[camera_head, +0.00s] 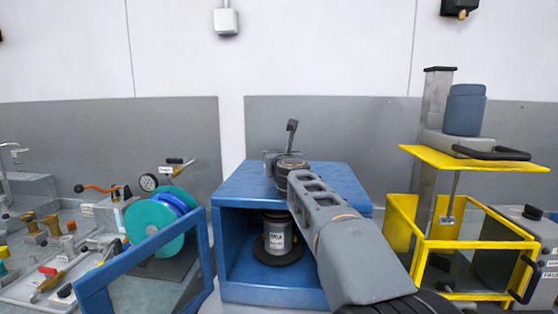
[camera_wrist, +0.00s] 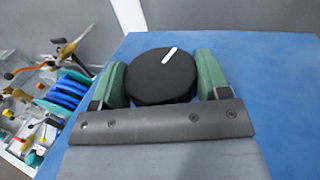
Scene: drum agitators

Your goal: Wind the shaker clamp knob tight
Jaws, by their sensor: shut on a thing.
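The shaker is a blue box (camera_head: 228,195) with an open front. Inside it stands a grey can (camera_head: 277,238) with a white label on a dark round base. The clamp knob (camera_wrist: 162,76) is a round black disc with a white mark at its upper right, above the blue top in the wrist view. My gripper (camera_wrist: 162,80) is shut on the knob, with one green finger on its left side and one on its right. In the head view my arm and gripper hide the knob and part of the box top.
A blue-framed door (camera_head: 150,252) stands open at the box's front left. A yellow-framed agitator (camera_head: 470,245) with a blue drum motor (camera_head: 465,110) stands to the right. A teal reel (camera_head: 160,222) and several valves and fittings crowd the left bench.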

